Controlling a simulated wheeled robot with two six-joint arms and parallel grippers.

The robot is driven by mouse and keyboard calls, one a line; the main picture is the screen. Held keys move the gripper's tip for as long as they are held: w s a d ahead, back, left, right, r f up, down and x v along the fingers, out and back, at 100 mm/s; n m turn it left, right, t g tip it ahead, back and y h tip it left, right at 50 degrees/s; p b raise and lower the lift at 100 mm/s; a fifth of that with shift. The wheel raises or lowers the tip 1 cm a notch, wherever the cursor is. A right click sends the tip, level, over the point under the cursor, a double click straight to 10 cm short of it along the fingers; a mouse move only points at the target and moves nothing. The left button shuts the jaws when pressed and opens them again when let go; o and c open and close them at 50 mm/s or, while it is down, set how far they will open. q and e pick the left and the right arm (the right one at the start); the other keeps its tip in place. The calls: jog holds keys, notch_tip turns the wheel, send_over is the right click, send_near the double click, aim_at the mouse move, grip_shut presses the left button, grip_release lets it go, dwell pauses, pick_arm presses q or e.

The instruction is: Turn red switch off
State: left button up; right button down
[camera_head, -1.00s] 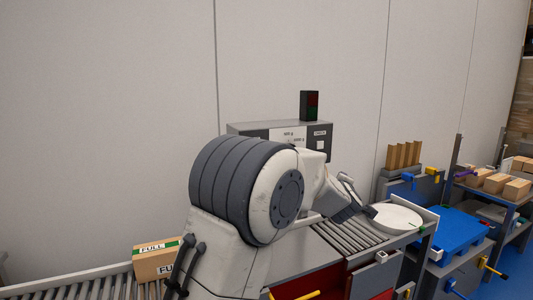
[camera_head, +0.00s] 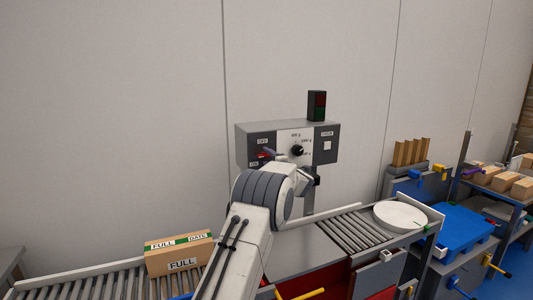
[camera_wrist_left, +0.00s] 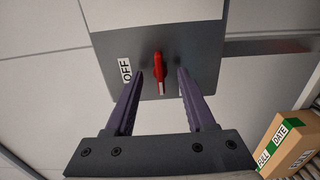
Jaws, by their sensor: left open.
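The red switch (camera_head: 264,155) is on the left part of the front of a grey control box, between an OFF label above and an ON label below. In the left wrist view the red switch (camera_wrist_left: 160,72) sticks out between the fingertips of my left gripper (camera_wrist_left: 169,74). The gripper is open, with one purple finger on each side and a gap to the switch on both sides. The OFF label (camera_wrist_left: 126,70) shows beside the switch there. In the head view my left arm hides part of the box's lower front. My right gripper is not in view.
The control box (camera_head: 248,132) also has a black dial (camera_head: 297,150), a white button (camera_head: 327,146) and a signal light (camera_head: 317,106) on top. A carton marked FULL (camera_head: 180,254) stands on the roller conveyor at left. A round white plate (camera_head: 399,216) lies at right.

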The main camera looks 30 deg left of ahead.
pick_arm(q)
jog(key=shift+w+a, duration=0.35)
jog(key=shift+a, duration=0.15)
grip_shut()
